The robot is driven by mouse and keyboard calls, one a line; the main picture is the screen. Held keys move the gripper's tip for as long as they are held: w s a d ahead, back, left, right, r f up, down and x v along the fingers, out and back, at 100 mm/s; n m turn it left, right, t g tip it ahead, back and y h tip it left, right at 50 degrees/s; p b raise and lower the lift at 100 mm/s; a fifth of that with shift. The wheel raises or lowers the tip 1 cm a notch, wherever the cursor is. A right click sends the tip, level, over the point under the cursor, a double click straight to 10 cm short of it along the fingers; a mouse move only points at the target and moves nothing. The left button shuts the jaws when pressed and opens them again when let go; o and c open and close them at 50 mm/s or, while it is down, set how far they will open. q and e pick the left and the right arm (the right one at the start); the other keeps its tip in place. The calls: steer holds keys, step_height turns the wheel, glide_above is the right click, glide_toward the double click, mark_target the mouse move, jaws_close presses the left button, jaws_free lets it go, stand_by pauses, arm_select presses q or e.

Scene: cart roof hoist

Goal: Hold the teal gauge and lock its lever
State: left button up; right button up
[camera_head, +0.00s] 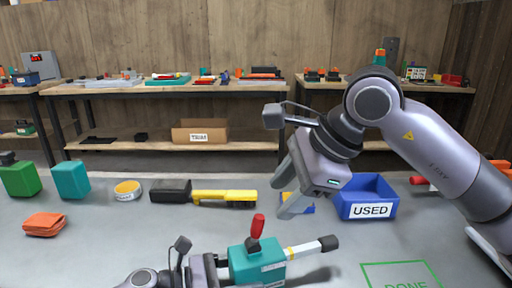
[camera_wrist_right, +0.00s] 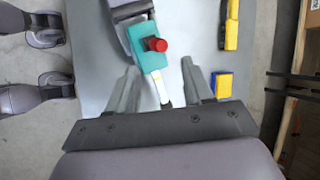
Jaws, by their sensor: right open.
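The teal gauge (camera_head: 258,264) is at the front middle of the head view. Its red-knobbed lever (camera_head: 258,226) stands up from the top, leaning slightly. A pale rod with a yellow band and a dark tip (camera_head: 328,243) points right. My left gripper (camera_head: 222,268) is at the gauge's left end and appears closed on it; the contact is partly hidden. My right gripper (camera_head: 287,188) is open and empty, above and behind the gauge. In the right wrist view, the teal gauge (camera_wrist_right: 148,48) and red knob (camera_wrist_right: 157,44) lie beyond the open fingers, with the rod pointing between them.
A blue bin labelled USED (camera_head: 368,196) stands right of my right gripper. A yellow-and-blue block (camera_head: 308,208) is partly hidden behind its fingers. A black-and-yellow tool (camera_head: 224,197) lies behind the gauge. A green DONE outline (camera_head: 366,275) marks the front right.

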mark_target(262, 218)
steer(key=shift+x, duration=4)
steer(key=c, duration=0.6)
steer(key=shift+w, duration=0.1)
